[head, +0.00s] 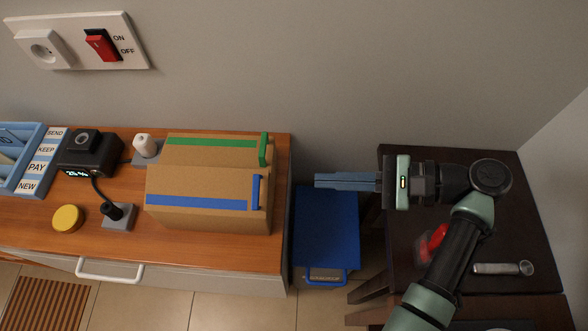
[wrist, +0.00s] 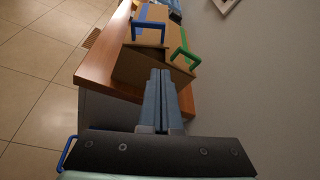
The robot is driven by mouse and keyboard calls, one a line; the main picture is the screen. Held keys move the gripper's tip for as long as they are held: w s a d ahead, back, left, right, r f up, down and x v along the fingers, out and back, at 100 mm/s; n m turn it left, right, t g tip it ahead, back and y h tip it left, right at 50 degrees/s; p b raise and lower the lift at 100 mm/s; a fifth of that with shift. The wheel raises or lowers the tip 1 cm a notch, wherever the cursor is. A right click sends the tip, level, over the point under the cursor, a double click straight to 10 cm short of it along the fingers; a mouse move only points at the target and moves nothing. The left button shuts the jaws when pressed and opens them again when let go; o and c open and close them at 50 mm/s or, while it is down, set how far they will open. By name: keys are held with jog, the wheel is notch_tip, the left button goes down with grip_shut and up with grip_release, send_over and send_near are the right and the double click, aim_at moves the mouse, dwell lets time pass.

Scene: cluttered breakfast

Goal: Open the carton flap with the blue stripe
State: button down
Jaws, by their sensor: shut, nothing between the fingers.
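The cardboard carton (head: 208,217) stands on the wooden counter near its right end. Its flap with the blue stripe (head: 200,202) is on the near side and has a blue handle (head: 256,192) at its right end. The flap with the green stripe (head: 210,142) is on the far side, with a green handle (head: 263,150). In the wrist view the carton (wrist: 150,70) is ahead of the fingers, with the blue handle (wrist: 150,24) and green handle (wrist: 186,57) visible.
A blue-lidded bin (head: 325,228) stands on the floor between the counter (head: 120,240) and a dark table (head: 520,220). The table holds a red object (head: 436,240) and a metal tool (head: 500,268). A yellow disc (head: 67,218) and a black device (head: 88,155) are left of the carton.

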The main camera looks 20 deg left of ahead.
jog(key=b+x, duration=0.2)
jog(key=x, duration=0.8)
jog(key=shift+s+a+r, duration=0.15)
jog(key=shift+a+r, duration=0.05)
jog(key=shift+a, duration=0.05)
